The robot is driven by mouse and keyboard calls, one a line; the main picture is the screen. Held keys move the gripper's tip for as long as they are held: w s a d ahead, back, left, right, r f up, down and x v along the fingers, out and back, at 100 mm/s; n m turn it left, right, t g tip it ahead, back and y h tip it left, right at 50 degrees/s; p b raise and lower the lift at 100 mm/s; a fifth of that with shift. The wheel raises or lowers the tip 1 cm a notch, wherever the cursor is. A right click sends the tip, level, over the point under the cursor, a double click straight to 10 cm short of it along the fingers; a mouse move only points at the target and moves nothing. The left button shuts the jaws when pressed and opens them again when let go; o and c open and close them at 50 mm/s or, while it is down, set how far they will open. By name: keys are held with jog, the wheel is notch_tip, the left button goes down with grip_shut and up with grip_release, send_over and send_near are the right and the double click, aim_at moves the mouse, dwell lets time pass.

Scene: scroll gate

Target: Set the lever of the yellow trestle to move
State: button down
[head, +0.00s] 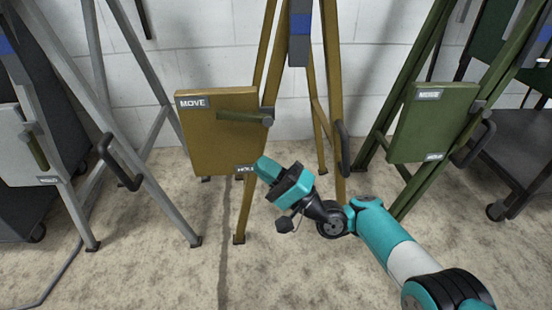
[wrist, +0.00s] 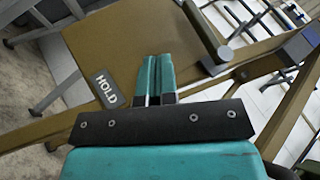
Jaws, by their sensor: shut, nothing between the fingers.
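The yellow trestle (head: 247,205) stands in the middle of the head view with a yellow panel (head: 215,145) on it. A MOVE label (head: 193,102) is at the panel's top left and a HOLD label (head: 246,169) at its bottom right. The lever (head: 240,116) lies nearly level, pointing left from its pivot at the right edge; its free end is just below and right of MOVE. The wrist view also shows the lever (wrist: 201,28) and HOLD label (wrist: 106,88). My gripper (head: 264,167) is shut and empty by the panel's lower right corner, below and apart from the lever.
A grey trestle (head: 160,213) stands at left and a green trestle (head: 425,130) at right, each with its own panel. A black handle (head: 342,146) sticks out from the yellow trestle's right leg. Dark carts stand at both sides; a white wall is behind.

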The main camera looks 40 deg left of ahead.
jog(key=shift+p+v, duration=0.4)
jog(key=shift+v, duration=1.1)
jog(key=shift+s+r, duration=0.1)
